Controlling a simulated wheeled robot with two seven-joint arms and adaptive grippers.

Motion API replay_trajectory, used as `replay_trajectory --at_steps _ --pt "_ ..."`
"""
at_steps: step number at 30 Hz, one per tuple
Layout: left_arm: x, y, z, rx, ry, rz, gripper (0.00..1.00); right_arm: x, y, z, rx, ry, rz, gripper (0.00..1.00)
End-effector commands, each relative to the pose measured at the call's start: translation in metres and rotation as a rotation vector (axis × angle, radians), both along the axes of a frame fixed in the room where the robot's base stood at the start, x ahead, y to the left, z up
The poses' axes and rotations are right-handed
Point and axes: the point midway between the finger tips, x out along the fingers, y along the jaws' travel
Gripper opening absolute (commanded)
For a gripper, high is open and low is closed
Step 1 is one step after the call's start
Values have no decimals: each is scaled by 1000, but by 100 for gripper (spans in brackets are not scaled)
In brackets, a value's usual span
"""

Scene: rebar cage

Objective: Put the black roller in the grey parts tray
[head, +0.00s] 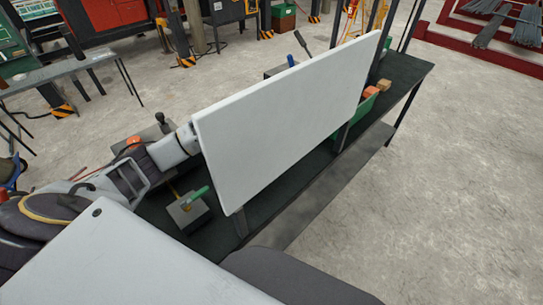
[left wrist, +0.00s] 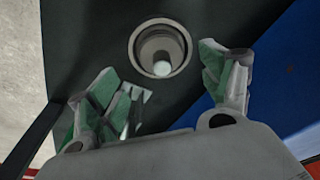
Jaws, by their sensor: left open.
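In the left wrist view my left gripper (left wrist: 170,98) is open, with its green-padded fingers apart. Ahead of the fingers, on a dark surface, is a round grey ring-shaped thing (left wrist: 134,44) with a pale round end inside; I cannot tell what it is. Nothing is between the pads. In the head view my left arm reaches behind a large white panel, which hides the gripper. I cannot make out the black roller or be sure of the grey parts tray. My right gripper is not in view.
The large white panel (head: 285,115) covers much of the dark workbench (head: 408,70). A green bin (head: 345,136) and orange-brown blocks (head: 384,86) are at the far right. Open floor lies right.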

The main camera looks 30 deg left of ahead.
Motion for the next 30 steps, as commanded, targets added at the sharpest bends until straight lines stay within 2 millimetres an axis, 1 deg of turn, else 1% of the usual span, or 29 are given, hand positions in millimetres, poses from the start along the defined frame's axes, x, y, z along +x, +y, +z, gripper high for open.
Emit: replay_trajectory --at_steps 3,8,15,22,30 --pt "-1 1 -8 0 3 0 79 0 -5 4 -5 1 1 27" --pt "-2 2 -19 -1 2 1 79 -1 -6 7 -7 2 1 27" --pt "1 4 -40 -2 1 1 79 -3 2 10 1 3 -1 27" --pt "2 4 -43 0 0 0 79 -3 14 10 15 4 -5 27" --pt "2 5 -43 0 0 0 79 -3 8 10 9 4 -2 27"
